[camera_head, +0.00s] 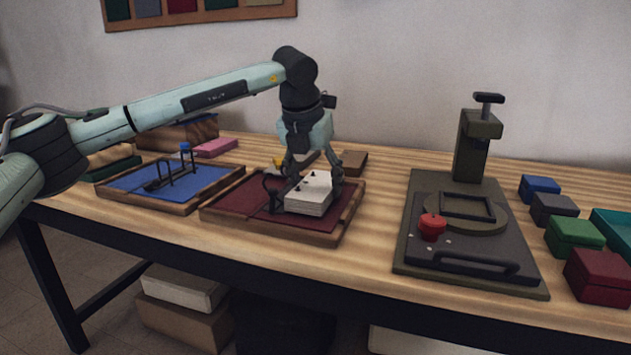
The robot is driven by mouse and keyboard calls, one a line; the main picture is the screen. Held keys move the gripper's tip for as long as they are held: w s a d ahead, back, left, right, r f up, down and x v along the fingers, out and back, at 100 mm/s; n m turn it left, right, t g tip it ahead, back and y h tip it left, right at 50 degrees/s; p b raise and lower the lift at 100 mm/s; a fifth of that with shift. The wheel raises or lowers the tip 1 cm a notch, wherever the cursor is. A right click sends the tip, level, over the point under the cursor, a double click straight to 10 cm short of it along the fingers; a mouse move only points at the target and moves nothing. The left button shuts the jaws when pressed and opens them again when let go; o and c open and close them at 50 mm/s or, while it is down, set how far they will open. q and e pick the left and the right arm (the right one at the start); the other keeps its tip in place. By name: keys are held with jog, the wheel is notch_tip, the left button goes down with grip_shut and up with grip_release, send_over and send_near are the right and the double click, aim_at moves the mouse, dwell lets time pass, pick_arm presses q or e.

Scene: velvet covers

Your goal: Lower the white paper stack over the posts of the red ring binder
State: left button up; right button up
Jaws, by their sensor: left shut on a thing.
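The white paper stack (306,203) is in the middle of the camera_head view, above or on the red ring binder (231,207), a dark red panel in a wooden frame. My left gripper (312,182) points down with its fingers at the stack's sides and is shut on it. Small dark marks show on top of the stack; I cannot tell whether they are post tips or holes. A dark curved metal part (271,188) stands just left of the stack. The gap under the stack is too small to judge. My right gripper is not in view.
A blue ring binder (206,192) with dark posts lies left of the red one. A dark press (472,235) with a red knob (432,227) stands right. Several coloured boxes (575,233) line the right edge. Wooden table (372,215) is bare between binder and press.

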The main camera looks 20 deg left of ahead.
pick_arm(q)
jog(key=shift+f, duration=0.1)
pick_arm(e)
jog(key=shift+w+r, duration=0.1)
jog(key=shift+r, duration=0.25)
pick_arm(q)
jog(key=o, duration=1.4)
jog(key=shift+o, duration=0.2)
jog(key=v, duration=1.2)
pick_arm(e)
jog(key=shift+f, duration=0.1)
